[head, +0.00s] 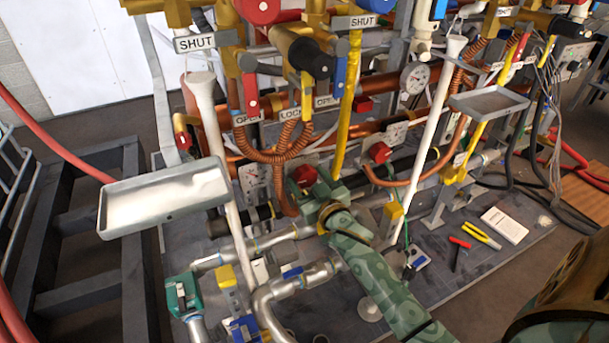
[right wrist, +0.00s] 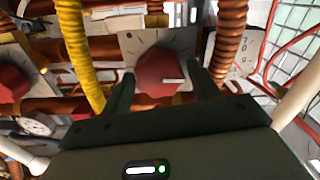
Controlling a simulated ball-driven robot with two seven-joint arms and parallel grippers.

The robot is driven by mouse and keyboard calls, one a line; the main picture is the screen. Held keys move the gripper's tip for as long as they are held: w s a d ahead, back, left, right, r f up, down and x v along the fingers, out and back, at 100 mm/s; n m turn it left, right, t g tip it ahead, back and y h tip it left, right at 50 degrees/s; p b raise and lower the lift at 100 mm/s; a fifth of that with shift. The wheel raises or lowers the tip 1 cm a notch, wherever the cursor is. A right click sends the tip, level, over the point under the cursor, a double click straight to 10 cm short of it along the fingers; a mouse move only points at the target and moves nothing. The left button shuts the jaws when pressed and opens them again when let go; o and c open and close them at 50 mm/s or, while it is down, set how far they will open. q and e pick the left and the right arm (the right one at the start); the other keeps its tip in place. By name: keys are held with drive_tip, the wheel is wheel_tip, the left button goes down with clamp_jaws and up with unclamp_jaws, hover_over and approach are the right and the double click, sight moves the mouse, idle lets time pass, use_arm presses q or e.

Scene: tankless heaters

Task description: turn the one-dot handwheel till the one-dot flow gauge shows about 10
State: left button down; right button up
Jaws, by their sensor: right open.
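A red handwheel (right wrist: 160,75) with a white pointer line sits on a pale scale plate (right wrist: 130,43) in the right wrist view. One dark dot seems to show near the plate's corner. My right gripper (right wrist: 163,88) is open, with one finger on each side of this handwheel; whether they touch it I cannot tell. In the head view the handwheel (head: 304,174) shows just beyond my green right gripper (head: 318,186). A round white gauge (head: 415,77) stands up and to the right; its dots and reading are too small to tell. My left gripper is not in view.
A second red handwheel (head: 380,152) is to the right. Copper pipes, a yellow hose (head: 349,100) and a white pole (head: 437,130) crowd the area. Grey trays (head: 165,203) and (head: 489,103) stick out at both sides. Pliers (head: 482,235) lie on the base plate.

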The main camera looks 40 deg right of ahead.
drive_tip(key=c, duration=0.7)
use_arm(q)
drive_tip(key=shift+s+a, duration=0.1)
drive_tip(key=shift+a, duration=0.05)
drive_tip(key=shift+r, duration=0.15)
